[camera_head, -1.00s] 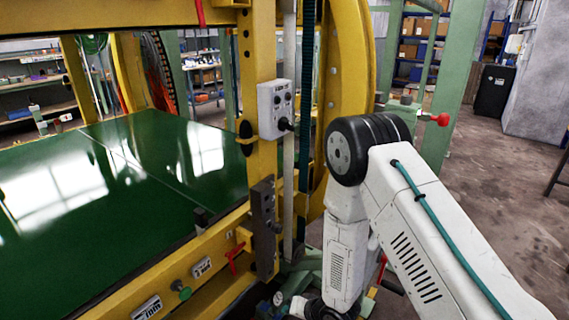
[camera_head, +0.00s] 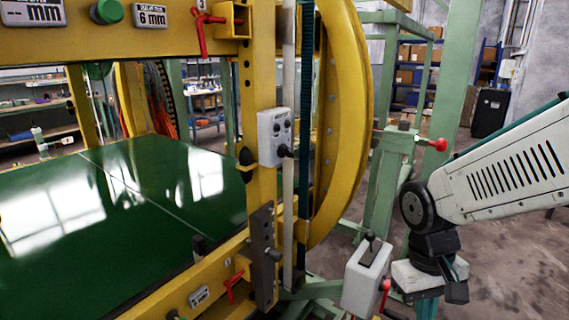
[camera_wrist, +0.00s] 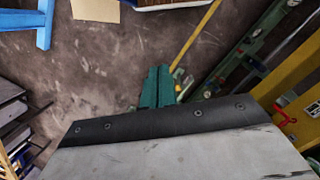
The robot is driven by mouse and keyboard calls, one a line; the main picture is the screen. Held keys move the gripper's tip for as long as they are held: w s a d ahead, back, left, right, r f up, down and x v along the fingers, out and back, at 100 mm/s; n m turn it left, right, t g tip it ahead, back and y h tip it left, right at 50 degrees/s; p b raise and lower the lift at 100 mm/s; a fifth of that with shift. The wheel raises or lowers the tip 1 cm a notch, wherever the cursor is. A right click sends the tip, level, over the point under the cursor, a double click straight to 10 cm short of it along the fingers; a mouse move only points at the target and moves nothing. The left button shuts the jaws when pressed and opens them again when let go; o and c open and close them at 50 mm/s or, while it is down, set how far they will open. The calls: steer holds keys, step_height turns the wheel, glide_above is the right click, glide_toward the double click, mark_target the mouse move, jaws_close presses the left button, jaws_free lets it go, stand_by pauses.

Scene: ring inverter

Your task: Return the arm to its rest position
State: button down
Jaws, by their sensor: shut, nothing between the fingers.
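My white arm enters the camera_head view from the right edge, with its dark joint and wrist below it. My gripper hangs at the bottom right in the camera_head view (camera_head: 427,309), its green fingers cut off by the frame edge. In the camera_wrist view, the gripper's green fingers (camera_wrist: 158,75) are together with nothing between them, over bare floor. My gripper is right of the yellow ring inverter frame (camera_head: 345,120) and apart from it.
A grey box with a lever (camera_head: 366,275) stands left of my gripper. A green post (camera_head: 385,170) with a red knob (camera_head: 438,145) is behind my arm. A grey control box (camera_head: 274,137) is on the yellow upright. Stained concrete floor (camera_wrist: 110,60) is open below.

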steer(key=s+d+r+m+t+y, duration=0.1)
steer(key=s+d+r+t, duration=0.1)
steer(key=s+r, duration=0.7)
step_height(320, 180, up, 2)
steer(key=shift+d+r+t, duration=0.1)
steer(key=shift+d+t, duration=0.1)
steer(key=shift+t, duration=0.5)
